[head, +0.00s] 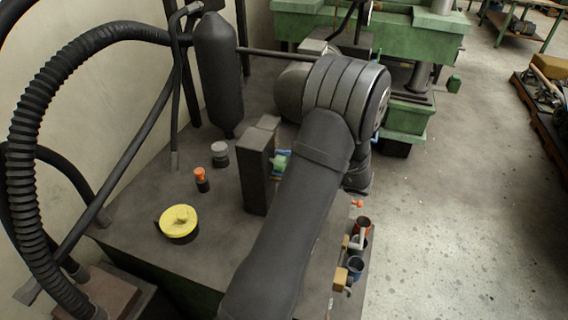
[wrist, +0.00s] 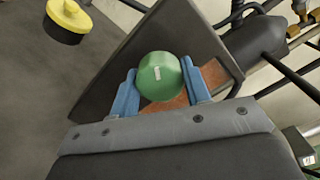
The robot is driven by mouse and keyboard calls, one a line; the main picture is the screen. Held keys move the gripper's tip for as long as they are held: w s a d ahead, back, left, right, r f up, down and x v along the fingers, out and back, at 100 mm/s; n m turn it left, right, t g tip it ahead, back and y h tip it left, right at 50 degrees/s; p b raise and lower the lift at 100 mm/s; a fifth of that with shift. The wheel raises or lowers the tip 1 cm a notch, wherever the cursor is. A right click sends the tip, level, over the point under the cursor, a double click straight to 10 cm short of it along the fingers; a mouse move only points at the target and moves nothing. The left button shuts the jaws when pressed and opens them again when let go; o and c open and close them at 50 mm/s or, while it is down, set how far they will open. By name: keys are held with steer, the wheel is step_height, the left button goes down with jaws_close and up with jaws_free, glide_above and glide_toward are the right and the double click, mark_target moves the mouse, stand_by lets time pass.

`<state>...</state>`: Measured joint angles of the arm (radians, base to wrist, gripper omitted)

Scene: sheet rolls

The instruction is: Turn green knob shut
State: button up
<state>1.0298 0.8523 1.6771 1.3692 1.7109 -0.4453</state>
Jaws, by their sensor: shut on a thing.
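The green knob (wrist: 160,76) is a round green piece with a short white mark on its face, on the side of a dark upright box. The box (head: 256,170) stands on the grey table. My gripper (wrist: 161,88) is shut on the knob, with one blue finger on each side of it in the wrist view. In the head view my arm hides part of the gripper, and only a bit of the green knob (head: 281,163) and blue finger shows beside the box. The white mark runs roughly upright in the wrist view.
A yellow round knob (head: 179,222) on a dark base sits on the table (head: 215,240) left of the box. A small orange-topped piece (head: 201,178) and a grey-topped piece (head: 219,152) stand nearby. A dark cylinder (head: 218,75) rises behind.

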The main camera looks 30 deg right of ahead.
steer(key=m, duration=0.5)
steer(key=shift+m, duration=0.3)
steer(key=m, duration=0.4)
steer(key=shift+m, duration=0.4)
steer(key=o, duration=1)
steer(key=v, duration=1.7)
steer(key=shift+s, duration=0.2)
steer(key=shift+d, duration=0.1)
steer(key=x, duration=1.7)
steer(key=shift+w, duration=0.2)
